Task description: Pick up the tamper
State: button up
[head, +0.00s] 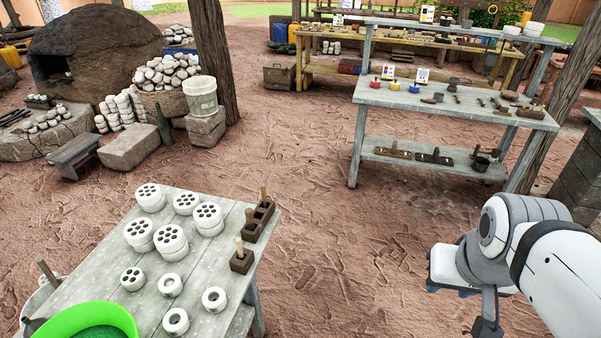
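I cannot tell for certain which item is the tamper. The likeliest is an upright pale wooden handle (239,247) standing in a small dark brown block (242,262) at the right edge of the near grey table (105,262). Behind it, similar pegs (250,217) stand in a longer brown block with hollows (262,216). My arm comes in from the right. The end of my gripper (487,326) is partly visible at the bottom edge, well right of the near table, and its fingers cannot be made out clearly.
White perforated cylinders (170,242) and white rings (175,321) cover much of the near table. A green bowl (92,322) sits at its front left. Open dirt ground (340,240) lies between it and the far grey table (400,97), which bears small tools.

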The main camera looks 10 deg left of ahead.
aim_at(249, 212)
jog(key=u, duration=0.1)
jog(key=i, duration=1.45)
jog(key=u, duration=0.95)
jog(key=i, duration=0.35)
jog(key=u, duration=0.2)
jog(key=k, duration=0.75)
jog(key=u, duration=0.2)
jog(key=i, duration=0.8)
jog(key=z, duration=0.1)
